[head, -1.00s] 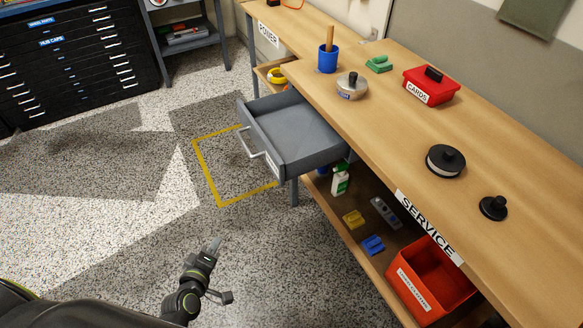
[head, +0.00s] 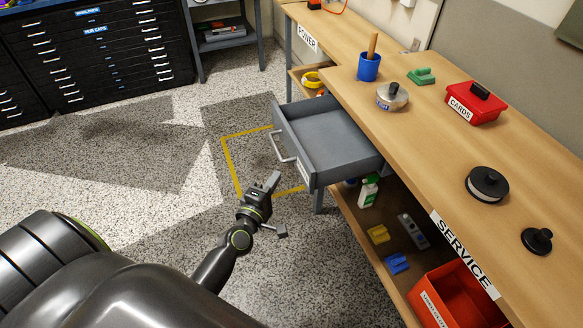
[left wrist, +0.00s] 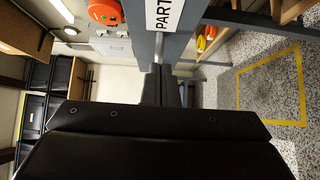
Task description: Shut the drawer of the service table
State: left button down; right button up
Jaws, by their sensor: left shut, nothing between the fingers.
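The grey drawer (head: 325,138) of the service table (head: 420,155) stands pulled out at the table's left side, empty inside. Its front carries a pale bar handle (head: 283,147) and a label. My left gripper (head: 274,181) is shut and empty, just in front of and below the drawer front in the head view, apparently not touching it. In the left wrist view the shut fingers (left wrist: 160,85) point at the grey drawer front (left wrist: 178,45) with its white "PART" label (left wrist: 164,14); the finger bodies are mostly hidden by the gripper housing. My right gripper is out of view.
The tabletop holds a blue cup (head: 369,67), a metal canister (head: 392,97), a red box (head: 474,103) and black knobbed discs. A lower shelf holds a bottle (head: 368,192), small blocks and a red bin (head: 460,297). Yellow floor tape (head: 232,165) lies below the drawer; the floor around is open.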

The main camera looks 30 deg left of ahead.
aim_at(297, 161)
pick_arm(q)
jog(key=w, duration=0.1)
jog(key=w+d, duration=0.1)
jog(key=w, duration=0.1)
jog(key=w+d, duration=0.1)
jog(key=shift+w, duration=0.25)
jog(key=shift+w+d, duration=0.2)
jog(key=shift+w, duration=0.1)
